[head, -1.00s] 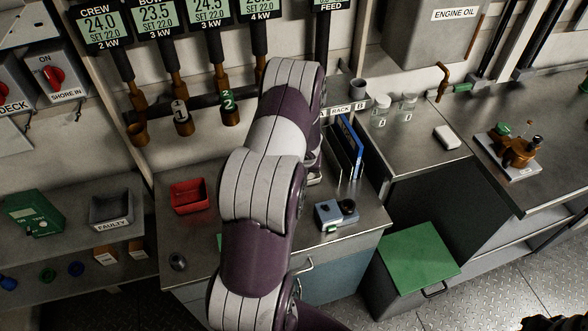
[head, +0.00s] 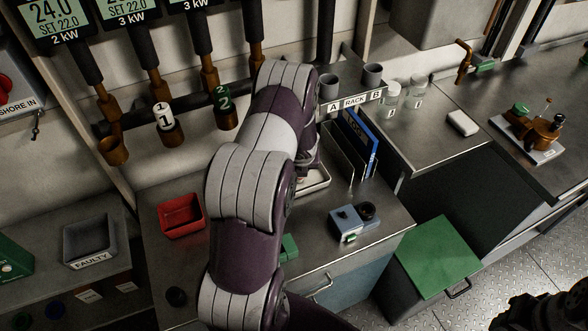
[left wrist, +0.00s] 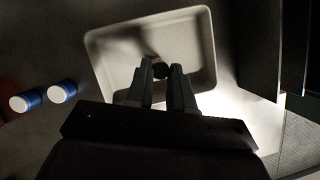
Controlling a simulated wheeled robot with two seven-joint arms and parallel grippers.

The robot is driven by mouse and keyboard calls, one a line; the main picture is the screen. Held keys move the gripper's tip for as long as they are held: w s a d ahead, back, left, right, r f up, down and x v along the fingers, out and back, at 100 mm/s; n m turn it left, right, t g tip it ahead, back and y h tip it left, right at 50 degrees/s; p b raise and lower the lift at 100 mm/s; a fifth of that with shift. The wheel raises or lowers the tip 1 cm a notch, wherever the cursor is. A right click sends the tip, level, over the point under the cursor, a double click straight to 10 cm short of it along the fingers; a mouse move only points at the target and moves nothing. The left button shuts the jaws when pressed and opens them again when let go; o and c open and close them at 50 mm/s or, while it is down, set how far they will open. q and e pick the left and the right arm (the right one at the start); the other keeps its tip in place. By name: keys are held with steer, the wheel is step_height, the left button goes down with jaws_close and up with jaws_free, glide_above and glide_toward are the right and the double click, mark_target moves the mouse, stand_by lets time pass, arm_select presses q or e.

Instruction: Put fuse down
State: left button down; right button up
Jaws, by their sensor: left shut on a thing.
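My left gripper (left wrist: 166,82) is shut on a small dark round-ended piece (left wrist: 160,68), likely the fuse, though dim light hides its details. In the left wrist view it is over a pale shallow tray (left wrist: 110,45); whether the piece touches the tray floor I cannot tell. In the head view my left arm hides the gripper and the piece, and only the right part of the pale tray (head: 316,180) shows beside it. A dark part at the lower right corner seems to be my right gripper (head: 545,312); its fingers cannot be made out.
On the bench are a red bin (head: 182,222), a blue-grey device (head: 350,222) and a folder holder (head: 345,165). The FAULTY bin (head: 88,240) is at the left.

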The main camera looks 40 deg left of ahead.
arm_select(q)
steer(key=shift+a+f, duration=0.25)
steer(key=shift+a, duration=0.15)
steer(key=shift+a+f+p, duration=0.15)
steer(key=shift+a+p, duration=0.1)
steer(key=shift+p, duration=0.05)
steer(key=c, duration=1)
jaws_free()
steer(key=shift+w+d, duration=0.15)
steer(key=shift+d, duration=0.2)
steer(key=shift+r, duration=0.25)
steer(key=shift+s+r, duration=0.2)
steer(key=shift+r, duration=0.15)
steer(key=p+v, duration=0.3)
steer(key=v, duration=0.8)
arm_select(e)
steer(key=r, duration=0.1)
steer(key=a+r, duration=0.1)
steer(key=r, duration=0.1)
steer(key=shift+w+r, duration=0.15)
